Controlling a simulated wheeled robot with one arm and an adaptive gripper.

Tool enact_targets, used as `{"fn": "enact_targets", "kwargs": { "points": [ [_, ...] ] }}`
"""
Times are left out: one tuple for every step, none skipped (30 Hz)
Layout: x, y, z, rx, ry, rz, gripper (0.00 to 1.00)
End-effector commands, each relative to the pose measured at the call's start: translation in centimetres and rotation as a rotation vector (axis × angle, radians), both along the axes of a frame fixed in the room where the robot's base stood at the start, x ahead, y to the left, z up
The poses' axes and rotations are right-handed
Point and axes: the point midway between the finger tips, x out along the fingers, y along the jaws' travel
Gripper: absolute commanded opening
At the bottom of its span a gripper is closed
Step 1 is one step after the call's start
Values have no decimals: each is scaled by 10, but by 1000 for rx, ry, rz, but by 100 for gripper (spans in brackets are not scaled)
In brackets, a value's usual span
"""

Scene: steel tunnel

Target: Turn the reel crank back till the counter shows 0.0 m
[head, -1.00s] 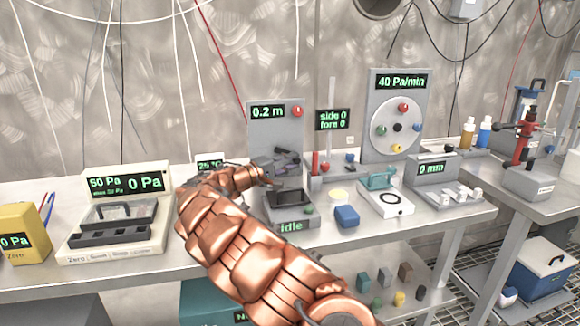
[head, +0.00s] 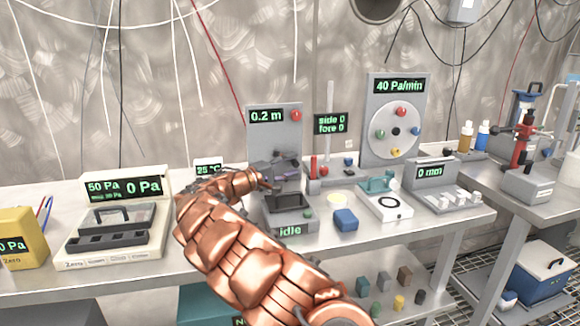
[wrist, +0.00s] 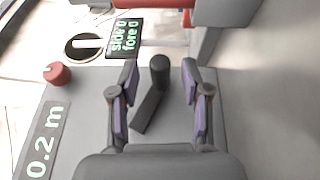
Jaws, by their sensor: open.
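The reel unit (head: 259,142) is a grey upright panel on the bench, with a counter (head: 267,116) that reads 0.2 m. The counter also shows in the wrist view (wrist: 42,146), turned on its side. The reel crank (wrist: 150,102) is a dark arm with a round knob (wrist: 160,70) at one end. My gripper (wrist: 160,82) is open, its purple-padded fingers on either side of the crank, with gaps visible on both sides. In the head view my gripper (head: 272,172) is small and partly hidden by my copper arm in front of the reel unit.
Below is a display reading idle (head: 291,231). A side/fore display (head: 330,123) and a blue block (head: 346,219) stand to the right. A pressure unit (head: 118,215) is at the left.

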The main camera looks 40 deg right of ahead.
Motion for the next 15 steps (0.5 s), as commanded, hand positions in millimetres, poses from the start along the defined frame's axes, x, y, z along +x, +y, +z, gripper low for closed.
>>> {"fn": "enact_targets", "kwargs": {
  "points": [
    [0,0,0,0,0,0,47],
    [0,1,0,0,0,0,47],
    [0,2,0,0,0,1,47],
    [0,3,0,0,0,1,47],
    [0,6,0,-1,0,1,47],
    [0,9,0,-1,0,1,47],
    [1,13,0,-1,0,1,47],
    [1,17,0,-1,-1,1,47],
    [1,23,-1,0,-1,2,47],
    [1,28,-1,-1,-1,2,47],
    [1,33,-1,-1,-1,2,47],
    [1,39,-1,0,-1,3,47],
    [1,44,-2,0,-1,4,47],
    [1,48,-2,1,-1,4,47],
    [1,54,-3,0,-1,4,47]
  ]
}}
